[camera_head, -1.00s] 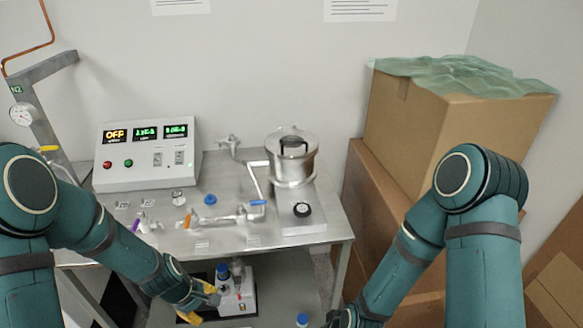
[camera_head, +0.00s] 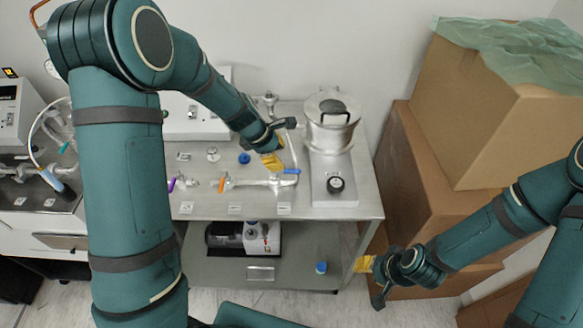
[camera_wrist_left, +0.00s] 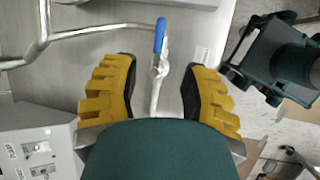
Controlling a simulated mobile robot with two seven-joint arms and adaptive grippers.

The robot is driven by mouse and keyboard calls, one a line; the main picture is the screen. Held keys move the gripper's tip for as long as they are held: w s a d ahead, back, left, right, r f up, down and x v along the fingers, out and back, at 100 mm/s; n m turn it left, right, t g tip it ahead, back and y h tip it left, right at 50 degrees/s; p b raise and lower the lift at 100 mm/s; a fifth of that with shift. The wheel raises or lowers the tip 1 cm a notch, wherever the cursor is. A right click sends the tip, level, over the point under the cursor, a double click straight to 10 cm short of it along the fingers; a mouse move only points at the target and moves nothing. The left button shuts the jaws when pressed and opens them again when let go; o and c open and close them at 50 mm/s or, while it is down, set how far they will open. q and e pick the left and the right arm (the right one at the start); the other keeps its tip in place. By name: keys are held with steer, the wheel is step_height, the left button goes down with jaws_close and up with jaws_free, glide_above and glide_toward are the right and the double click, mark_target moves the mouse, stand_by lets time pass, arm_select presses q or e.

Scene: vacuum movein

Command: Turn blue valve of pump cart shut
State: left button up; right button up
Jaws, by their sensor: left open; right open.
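The blue valve (camera_head: 291,171) is a small blue lever on a metal pipe fitting on the steel cart top (camera_head: 330,207). In the left wrist view the blue lever (camera_wrist_left: 160,36) lies just beyond the gap between my yellow fingers, near its middle. My left gripper (camera_head: 282,148) is open over the cart, close above and behind the lever. In the left wrist view my left gripper (camera_wrist_left: 158,90) has its fingers apart on both sides of the pipe, with nothing clamped. My right gripper (camera_head: 370,278) is open and empty, low at the cart's right side.
A metal pot (camera_head: 331,124) stands on a block with a black knob (camera_head: 335,184), right of the valve. An orange-handled valve (camera_head: 221,186) and a purple one (camera_head: 172,185) sit left. Cardboard boxes (camera_head: 486,110) crowd the right. A pump (camera_head: 259,238) stands on the lower shelf.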

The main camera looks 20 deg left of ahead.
mark_target(291, 170)
arm_select(q)
steer(key=x, duration=0.9)
steer(key=shift+w+b, duration=0.1)
steer(key=shift+b, duration=0.3)
jaws_close()
